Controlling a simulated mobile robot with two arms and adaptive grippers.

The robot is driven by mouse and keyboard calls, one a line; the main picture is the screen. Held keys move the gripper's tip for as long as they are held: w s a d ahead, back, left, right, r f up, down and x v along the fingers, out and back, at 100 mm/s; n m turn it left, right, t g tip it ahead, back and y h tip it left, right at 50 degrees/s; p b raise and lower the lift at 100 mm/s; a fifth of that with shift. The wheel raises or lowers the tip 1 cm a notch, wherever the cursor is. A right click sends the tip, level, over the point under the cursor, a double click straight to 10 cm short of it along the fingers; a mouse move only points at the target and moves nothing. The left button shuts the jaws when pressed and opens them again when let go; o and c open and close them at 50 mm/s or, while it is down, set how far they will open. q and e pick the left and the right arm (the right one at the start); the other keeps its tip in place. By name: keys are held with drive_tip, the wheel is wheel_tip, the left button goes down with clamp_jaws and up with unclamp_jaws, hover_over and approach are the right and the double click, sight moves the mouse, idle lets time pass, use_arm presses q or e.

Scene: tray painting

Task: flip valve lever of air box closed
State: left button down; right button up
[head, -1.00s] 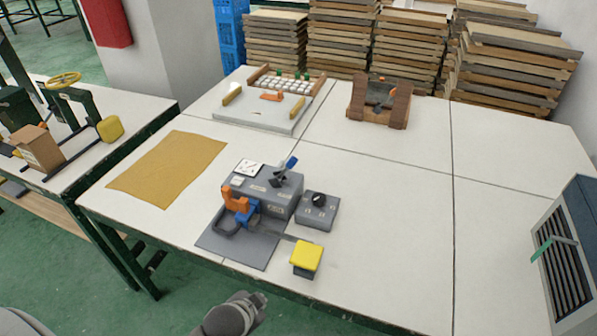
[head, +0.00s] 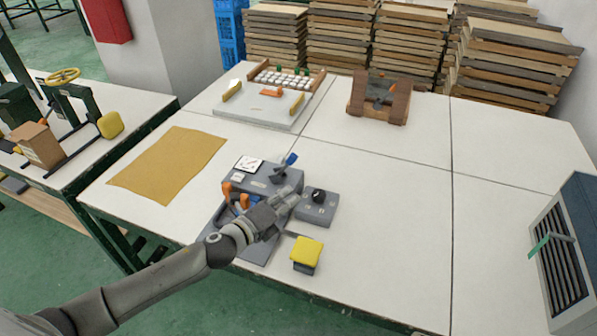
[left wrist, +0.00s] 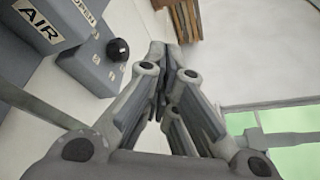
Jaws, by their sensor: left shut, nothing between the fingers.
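The air box (head: 262,179) is a grey block on the white table, with a gauge plate and labels on top. Its valve lever (head: 290,159) has a blue tip and stands tilted up on a dark pivot at the box's back right. My left gripper (head: 291,194) is shut and empty, in front of the box's right part and left of the knob box. It hides part of the box's front. In the left wrist view the air box (left wrist: 22,60) shows at upper left with the labels "AIR" and "OPEN"; the shut fingertips (left wrist: 157,50) point away from me. The lever is not seen there.
A grey box with a black knob (head: 319,196) stands right of the air box. A yellow pad (head: 307,252) is in front. An orange clamp (head: 228,189) sits at the air box's left. A tan cloth (head: 168,165) lies left.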

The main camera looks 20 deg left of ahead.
sight(286, 165)
use_arm(q)
drive_tip(key=w+p, duration=0.3)
drive_tip(key=w, duration=0.6)
drive_tip(key=shift+w+a+r, duration=0.15)
drive_tip(key=shift+w, duration=0.1)
idle(0.4)
drive_tip(key=shift+a, duration=0.1)
